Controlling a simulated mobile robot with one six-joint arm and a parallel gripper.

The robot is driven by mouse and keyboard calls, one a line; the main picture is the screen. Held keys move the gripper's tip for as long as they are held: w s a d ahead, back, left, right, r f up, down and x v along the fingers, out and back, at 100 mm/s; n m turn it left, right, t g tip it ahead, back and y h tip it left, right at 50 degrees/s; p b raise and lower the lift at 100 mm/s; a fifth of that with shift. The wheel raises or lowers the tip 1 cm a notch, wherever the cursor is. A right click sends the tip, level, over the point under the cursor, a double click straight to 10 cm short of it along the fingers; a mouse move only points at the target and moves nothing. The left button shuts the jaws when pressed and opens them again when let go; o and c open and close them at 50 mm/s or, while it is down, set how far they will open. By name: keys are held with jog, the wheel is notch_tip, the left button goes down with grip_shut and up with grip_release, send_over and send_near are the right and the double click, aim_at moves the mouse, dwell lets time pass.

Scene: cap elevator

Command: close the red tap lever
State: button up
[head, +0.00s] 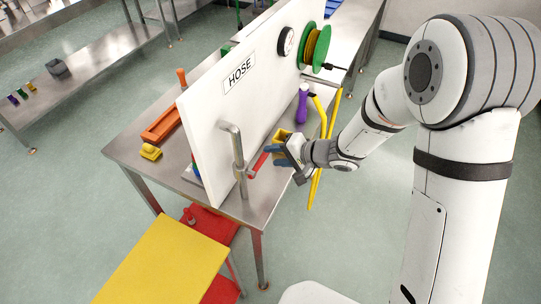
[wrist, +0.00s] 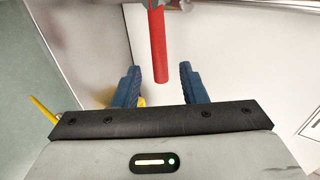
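The red tap lever (head: 258,163) sticks out from the metal pipe (head: 237,150) at the near end of the white panel. In the wrist view the lever (wrist: 157,45) hangs down from the top edge, and its free end lies between the two blue fingers in the picture. My gripper (head: 275,149) is just right of the lever's outer end in the head view. Its fingers stand apart in the wrist view (wrist: 159,72), with a gap on each side of the lever. I cannot tell how deep the lever reaches between them.
The white HOSE panel (head: 215,105) stands upright on a metal table (head: 128,137). A gauge (head: 286,41), a green reel (head: 314,48), a purple handle (head: 302,104) and yellow hose (head: 321,112) are farther along. A yellow-topped stand (head: 165,262) is in front.

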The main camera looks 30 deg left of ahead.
jog(key=v, duration=0.5)
jog(key=shift+d, duration=0.1)
jog(key=w+d+r+t+h+b, duration=0.4)
jog(key=w+d+t, duration=0.3)
jog(key=w+d, duration=0.4)
jog(key=s+d+r+m+t+h, duration=0.1)
jog(key=d+r+t+h, duration=0.2)
jog(key=d, duration=0.8)
jog(key=s+d+g+h+b, duration=0.3)
jog(key=s+d+h, duration=0.2)
jog(key=s+d, duration=0.55)
jog(key=s+d+g+b, duration=0.1)
jog(key=s+g, duration=0.3)
jog(key=s, duration=0.6)
jog(key=shift+s+d+f+n+y, duration=0.3)
jog(key=shift+d+n+y, duration=0.1)
jog(key=shift+d, duration=0.1)
